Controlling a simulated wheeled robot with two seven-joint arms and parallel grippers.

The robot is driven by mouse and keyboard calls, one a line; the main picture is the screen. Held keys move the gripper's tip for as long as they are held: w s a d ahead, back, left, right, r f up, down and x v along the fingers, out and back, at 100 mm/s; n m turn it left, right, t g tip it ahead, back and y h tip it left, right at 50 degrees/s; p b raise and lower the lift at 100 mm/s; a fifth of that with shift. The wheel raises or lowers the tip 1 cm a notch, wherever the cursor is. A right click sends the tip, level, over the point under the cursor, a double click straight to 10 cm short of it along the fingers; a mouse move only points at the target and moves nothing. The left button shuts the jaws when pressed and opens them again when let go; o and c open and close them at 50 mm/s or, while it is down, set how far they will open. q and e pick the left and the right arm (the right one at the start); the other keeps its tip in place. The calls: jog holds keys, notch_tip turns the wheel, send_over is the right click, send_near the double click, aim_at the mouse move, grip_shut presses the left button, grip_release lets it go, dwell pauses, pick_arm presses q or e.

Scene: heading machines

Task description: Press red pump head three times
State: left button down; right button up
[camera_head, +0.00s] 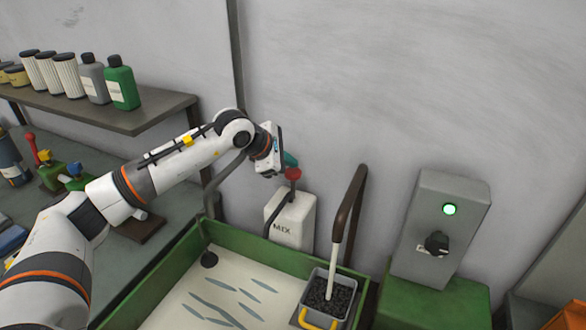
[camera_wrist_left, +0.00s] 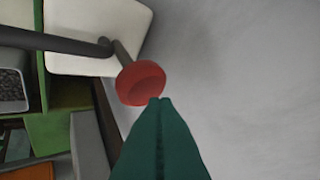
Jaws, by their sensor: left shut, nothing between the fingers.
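The red pump head (camera_head: 293,174) sits on top of a white container marked MIX (camera_head: 290,218), which stands behind the green-edged tray. The red head also shows in the left wrist view (camera_wrist_left: 140,83), on a dark stem above the white container (camera_wrist_left: 80,52). My left gripper (camera_head: 291,160) has green fingers, closed together and empty, with the tips just above the red head. In the left wrist view the fingertips (camera_wrist_left: 161,101) overlap the edge of the red head; I cannot tell whether they touch it. My right gripper is not in view.
A green tray (camera_head: 262,262) with a pale floor and dark strips lies in front. A grey bin (camera_head: 319,284) of black granules stands at its right. A grey control box (camera_head: 441,227) with a lit green light is further right. A shelf (camera_head: 130,117) holds bottles at left.

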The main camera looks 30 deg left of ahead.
pick_arm(q)
jog(key=shift+r, duration=0.3)
jog(key=shift+r+p, duration=1.3)
jog(key=shift+r, duration=1.2)
dwell(0.7)
